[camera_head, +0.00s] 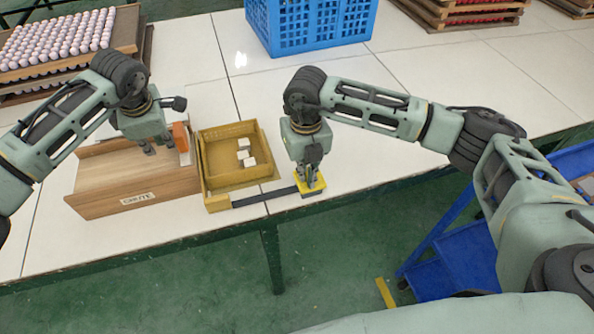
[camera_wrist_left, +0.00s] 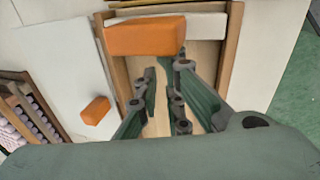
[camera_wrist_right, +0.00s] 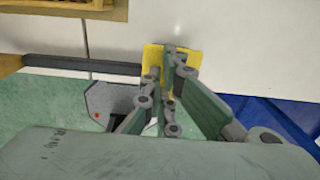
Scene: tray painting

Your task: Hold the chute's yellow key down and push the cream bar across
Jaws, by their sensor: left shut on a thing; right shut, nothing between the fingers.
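The wooden chute (camera_head: 130,180) stands at the left of the table, its label facing front. The cream bar (camera_head: 184,157) is at its right end; it also shows in the left wrist view (camera_wrist_left: 207,25). An orange block (camera_head: 181,134) is against the bar, seen closer in the left wrist view (camera_wrist_left: 146,35). My left gripper (camera_head: 159,146) is low over the chute, left of the block, fingers partly closed; what they hold is not clear. My right gripper (camera_head: 312,182) is shut and empty, tips down at the yellow key (camera_head: 322,188). How far the key is pressed is unclear.
A yellow tray (camera_head: 204,180) with several white cubes stands right of the chute. A dark strip (camera_head: 262,196) runs to the key. Another orange block (camera_wrist_left: 95,110) lies beside the chute. A blue crate (camera_head: 310,22) and a rack of pink balls (camera_head: 62,42) stand behind.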

